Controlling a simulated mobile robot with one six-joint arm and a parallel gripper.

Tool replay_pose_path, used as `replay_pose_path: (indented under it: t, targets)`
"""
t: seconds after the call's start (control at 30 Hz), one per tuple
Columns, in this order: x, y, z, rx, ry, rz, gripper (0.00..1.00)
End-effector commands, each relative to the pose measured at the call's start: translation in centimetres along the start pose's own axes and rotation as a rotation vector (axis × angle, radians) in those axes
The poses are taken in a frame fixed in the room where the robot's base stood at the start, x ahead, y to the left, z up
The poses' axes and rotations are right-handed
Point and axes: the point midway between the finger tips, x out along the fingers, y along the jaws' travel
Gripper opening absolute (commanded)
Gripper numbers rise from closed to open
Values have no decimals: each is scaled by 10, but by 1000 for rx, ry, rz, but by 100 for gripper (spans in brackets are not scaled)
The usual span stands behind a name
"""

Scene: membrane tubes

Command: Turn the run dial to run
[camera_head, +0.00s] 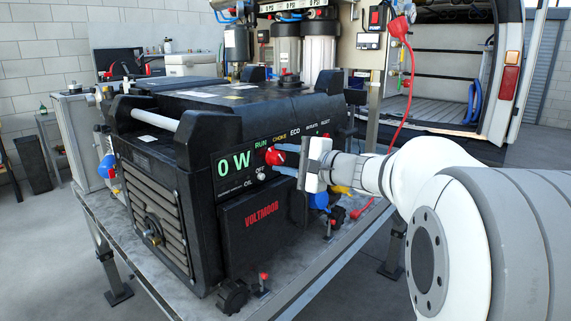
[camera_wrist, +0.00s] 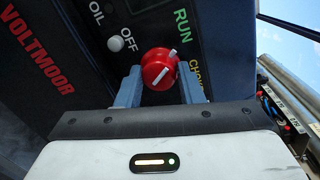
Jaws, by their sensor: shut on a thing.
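The run dial is a round red knob (camera_head: 274,156) with a white mark, on the front panel of the black generator (camera_head: 258,212). In the wrist view the red dial (camera_wrist: 158,68) sits between my two grey fingers. My gripper (camera_head: 288,164) is shut on it, one finger on each side, and it also shows in the wrist view (camera_wrist: 159,84). The white mark slants to the upper right there, nearer the green RUN label (camera_wrist: 181,20) than the yellow CHOKE label (camera_wrist: 198,78). The OFF label (camera_wrist: 128,39) lies to the left. The panel display (camera_head: 233,163) reads 0 W.
The generator stands on a grey metal table (camera_head: 180,275). A small white knob (camera_wrist: 115,44) sits beside OFF. A red cable (camera_head: 398,95) hangs behind my arm. An open van (camera_head: 450,80) stands at the back right.

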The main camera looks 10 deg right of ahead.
Motion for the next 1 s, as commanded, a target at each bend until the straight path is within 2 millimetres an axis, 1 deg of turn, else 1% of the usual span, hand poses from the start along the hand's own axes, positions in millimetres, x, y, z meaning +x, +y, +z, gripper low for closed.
replay_pose_path:
  t: [0.27,0.3,0.53,0.9,1.0]
  targets:
    - [1,0,2,0,-6,1,11]
    - [1,0,2,0,-6,1,36]
    - [1,-1,2,0,-5,-2,55]
    - [0,-1,1,0,-2,-2,55]
    - [-6,-1,0,0,0,-3,55]
